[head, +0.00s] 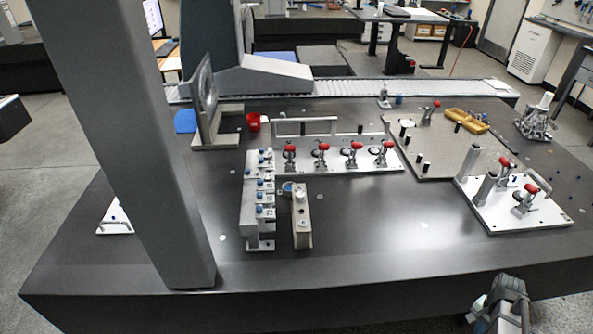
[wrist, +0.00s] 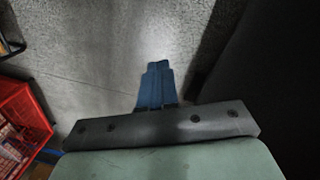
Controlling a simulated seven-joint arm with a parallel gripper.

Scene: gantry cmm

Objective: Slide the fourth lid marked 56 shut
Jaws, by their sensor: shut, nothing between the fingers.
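A narrow grey metal unit (head: 258,200) with a row of small blocks and blue knobs stands near the middle of the dark table in the head view. Its small pale labels are too small to read, so I cannot tell which part is the lid marked 56, or whether that lid is open. My gripper (wrist: 158,66) shows in the wrist view with its blue fingers together and empty, over the grey floor. Part of my arm (head: 503,305) shows at the bottom right of the head view, beyond the table's front edge and well apart from the unit.
A grey block with round fittings (head: 301,215) stands close right of the unit. Behind is a plate with red-handled clamps (head: 337,153); another clamp plate (head: 513,203) is at the right. A thick grey column (head: 130,140) blocks the left. A red crate (wrist: 22,125) is in the wrist view.

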